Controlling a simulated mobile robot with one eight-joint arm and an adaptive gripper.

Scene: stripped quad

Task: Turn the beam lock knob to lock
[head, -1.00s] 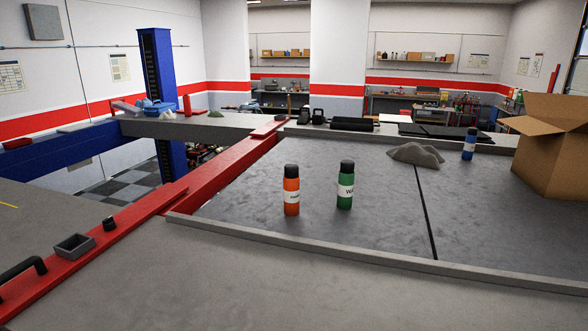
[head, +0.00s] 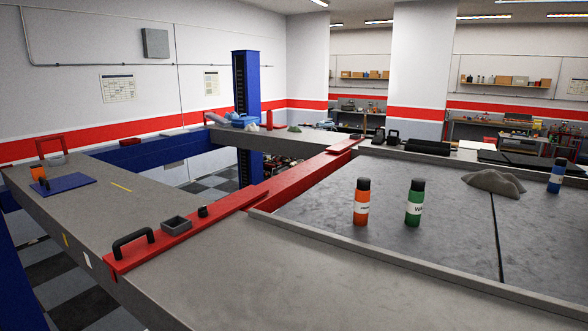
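A red beam (head: 290,184) runs from the near left to the far middle, across the gap between grey surfaces. A small black knob (head: 203,211) stands upright on the beam's near part. Which way it is turned is too small to tell. Next to it on the left are a small grey open box (head: 176,225) and a black arched handle (head: 133,240), both on the beam's near end. My gripper is not in view.
Right of the beam, an orange bottle (head: 361,203) and a green bottle (head: 414,203) stand on a rimmed dark bed (head: 440,245). A blue mat (head: 63,183) lies on the left ledge. The grey surface (head: 270,285) in front is clear.

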